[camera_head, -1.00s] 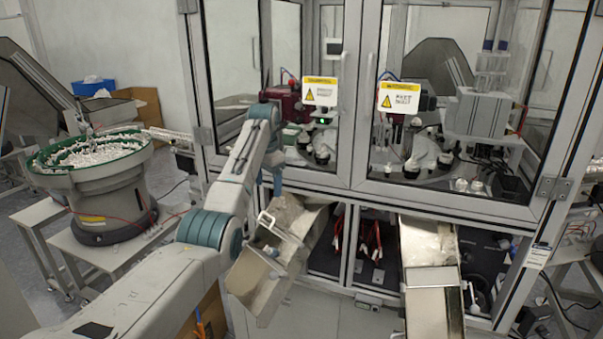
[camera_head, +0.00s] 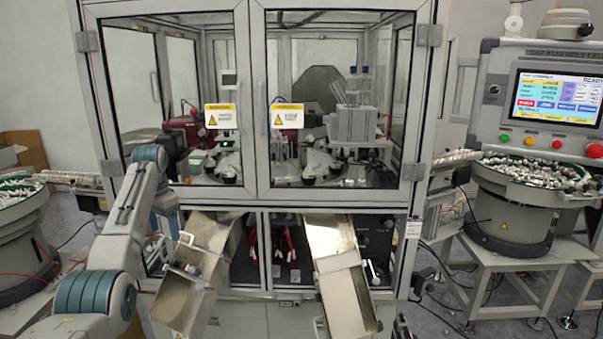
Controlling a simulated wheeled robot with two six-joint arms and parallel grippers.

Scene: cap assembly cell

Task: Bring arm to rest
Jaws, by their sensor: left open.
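My left arm (camera_head: 100,255) comes in from the lower left and rises to a bent joint in front of the cabinet's left edge. Its wrist folds down on the far side, and my left gripper (camera_head: 160,248) hangs near the left metal chute (camera_head: 190,285). The gripper is open; its fingertips are small and partly hidden by the arm. I cannot tell whether it touches the chute or its handle (camera_head: 186,241). My right gripper is not in view.
The glass-doored cabinet (camera_head: 248,100) stands ahead, its doors shut. A right metal chute (camera_head: 342,280) slopes out below. A control panel (camera_head: 556,95) and a feeder bowl (camera_head: 510,215) stand at right; another feeder bowl (camera_head: 18,215) is at left. Floor shows at lower right.

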